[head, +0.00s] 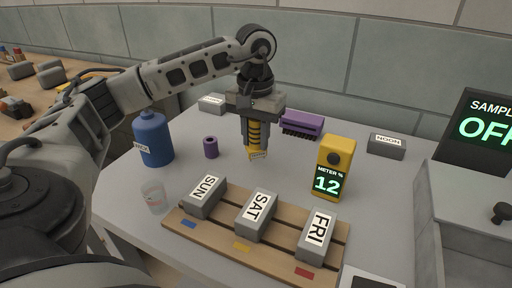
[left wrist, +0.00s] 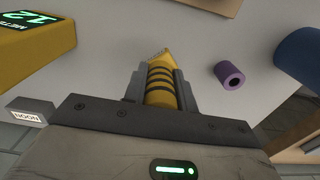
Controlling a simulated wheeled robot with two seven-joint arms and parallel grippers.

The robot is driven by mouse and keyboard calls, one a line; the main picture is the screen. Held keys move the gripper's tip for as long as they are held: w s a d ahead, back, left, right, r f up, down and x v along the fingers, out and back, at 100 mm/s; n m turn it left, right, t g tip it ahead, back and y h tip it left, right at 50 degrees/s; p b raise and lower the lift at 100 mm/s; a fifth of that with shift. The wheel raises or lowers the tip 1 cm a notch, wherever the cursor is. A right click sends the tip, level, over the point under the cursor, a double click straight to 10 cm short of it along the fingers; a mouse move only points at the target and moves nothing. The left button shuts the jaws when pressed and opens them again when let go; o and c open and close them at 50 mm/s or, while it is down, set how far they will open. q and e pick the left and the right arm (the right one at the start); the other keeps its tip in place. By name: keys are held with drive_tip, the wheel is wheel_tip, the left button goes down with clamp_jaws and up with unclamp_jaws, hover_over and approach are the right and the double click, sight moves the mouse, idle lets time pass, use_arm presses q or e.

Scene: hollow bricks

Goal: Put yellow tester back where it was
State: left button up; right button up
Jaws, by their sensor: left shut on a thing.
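My left gripper (head: 256,150) is shut on the yellow tester (head: 258,154), a yellow piece with dark bands and a small label at its tip. It points down over the middle of the grey table; I cannot tell whether its tip touches the table. In the left wrist view the tester (left wrist: 160,86) sits between the two fingers of the gripper (left wrist: 158,90). A yellow meter (head: 334,160) reading 12 stands upright to its right, apart from it. My right gripper is not in view.
A purple ring (head: 211,147) and blue bottle (head: 152,139) stand left, near a clear glass (head: 155,197). A purple brush (head: 302,124) and a NOON block (head: 387,146) are behind. A wooden pallet (head: 240,247) in front holds SUN, SAT and FRI bricks. A screen (head: 485,130) reads OFF.

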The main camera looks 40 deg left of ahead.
sight(256, 148)
use_arm(q)
drive_tip(key=shift+w+a+f, duration=0.1)
drive_tip(key=shift+w+f, duration=0.05)
drive_tip(key=shift+f, duration=1.65)
drive_tip(key=shift+f, duration=0.1)
drive_tip(key=shift+f, duration=0.15)
drive_tip(key=o, duration=0.9)
wheel_tip(256, 148, up, 13)
drive_tip(key=shift+f+p, duration=0.2)
drive_tip(key=shift+p, duration=0.35)
drive_tip(key=shift+f, duration=0.1)
